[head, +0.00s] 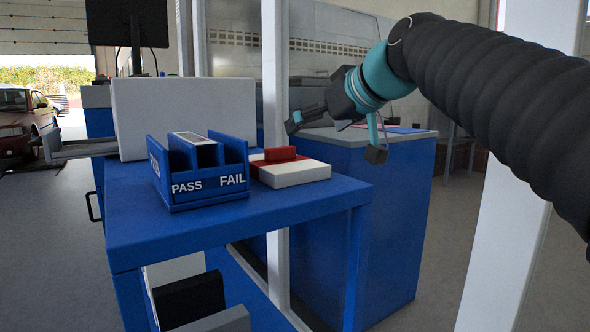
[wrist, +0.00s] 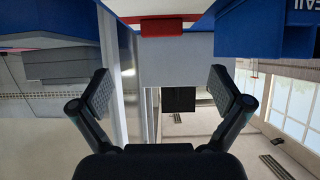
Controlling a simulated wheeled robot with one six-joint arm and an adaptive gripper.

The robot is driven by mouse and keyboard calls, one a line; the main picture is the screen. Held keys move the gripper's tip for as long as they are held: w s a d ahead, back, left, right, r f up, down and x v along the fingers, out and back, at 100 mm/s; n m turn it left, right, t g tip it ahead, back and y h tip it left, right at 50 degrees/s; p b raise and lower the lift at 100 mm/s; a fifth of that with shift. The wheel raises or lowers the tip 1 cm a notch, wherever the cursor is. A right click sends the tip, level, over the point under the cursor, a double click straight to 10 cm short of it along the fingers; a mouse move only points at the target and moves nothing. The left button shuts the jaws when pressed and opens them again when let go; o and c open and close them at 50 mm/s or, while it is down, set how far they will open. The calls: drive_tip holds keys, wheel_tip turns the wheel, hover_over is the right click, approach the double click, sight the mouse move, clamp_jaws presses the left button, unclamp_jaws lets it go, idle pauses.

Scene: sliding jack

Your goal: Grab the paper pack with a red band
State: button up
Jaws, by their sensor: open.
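The white paper pack with a red band (head: 295,174) lies flat on the blue table, just right of the PASS/FAIL holder. A raised red block (head: 281,154) shows on or behind it. In the wrist view, which looks upside down, the white pack (wrist: 160,6) is at the top edge, partly cut off, with the red block (wrist: 168,28) below it in the picture. My gripper (head: 334,138) is above and to the right of the pack in the head view, apart from it. Its fingers are spread wide and empty, as the wrist view (wrist: 161,88) also shows.
The blue PASS/FAIL holder (head: 205,196) stands close left of the pack on the blue table (head: 150,235). A large white box (head: 185,108) stands behind it. A white post (head: 275,80) rises behind the table. The table's front right corner is clear.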

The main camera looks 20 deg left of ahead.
sight(282, 148)
drive_tip(key=p+x, duration=0.1)
drive_tip(key=x, duration=1.2)
drive_tip(key=shift+a+f, duration=0.1)
drive_tip(key=shift+a, duration=0.3)
drive_tip(key=c, duration=1.5)
